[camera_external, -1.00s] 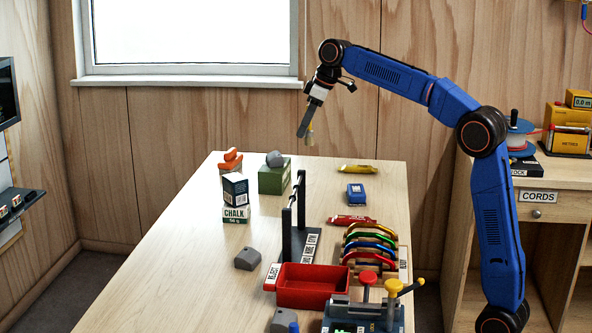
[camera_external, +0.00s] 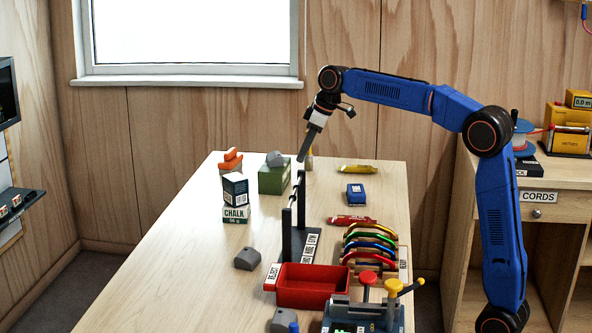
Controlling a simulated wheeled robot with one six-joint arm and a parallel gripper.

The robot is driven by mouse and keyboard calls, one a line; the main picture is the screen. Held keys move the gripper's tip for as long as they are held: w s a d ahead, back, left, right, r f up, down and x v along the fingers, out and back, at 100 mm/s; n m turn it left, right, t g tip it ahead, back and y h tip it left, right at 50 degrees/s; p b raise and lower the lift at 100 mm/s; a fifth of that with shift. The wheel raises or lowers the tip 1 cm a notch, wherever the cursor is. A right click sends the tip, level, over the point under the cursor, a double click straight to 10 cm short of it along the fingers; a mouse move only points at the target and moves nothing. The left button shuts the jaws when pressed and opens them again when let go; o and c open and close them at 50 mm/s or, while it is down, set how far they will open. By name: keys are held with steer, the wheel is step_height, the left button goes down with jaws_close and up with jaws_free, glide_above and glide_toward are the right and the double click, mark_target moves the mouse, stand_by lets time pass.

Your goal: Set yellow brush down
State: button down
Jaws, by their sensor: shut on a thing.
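My gripper (camera_external: 304,156) points down and a little left over the far part of the table. It is shut on the yellow brush (camera_external: 309,162), which shows as a small yellow-tan piece beside the fingertips. The gripper's fingers hide most of the brush. The brush is low near the table (camera_external: 215,262), to the right of a green box; I cannot tell whether it touches the tabletop.
Near the gripper are the green box (camera_external: 272,181) with a grey hold (camera_external: 275,158) on top, a yellow item (camera_external: 357,168) and a blue item (camera_external: 356,193). A dark stand (camera_external: 300,240) with a bar rises in front. A red tray (camera_external: 312,290) is nearer.

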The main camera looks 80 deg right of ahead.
steer(key=shift+f, duration=0.1)
steer(key=c, duration=1.6)
jaws_free()
steer(key=shift+c, duration=0.2)
steer(key=v, duration=1.2)
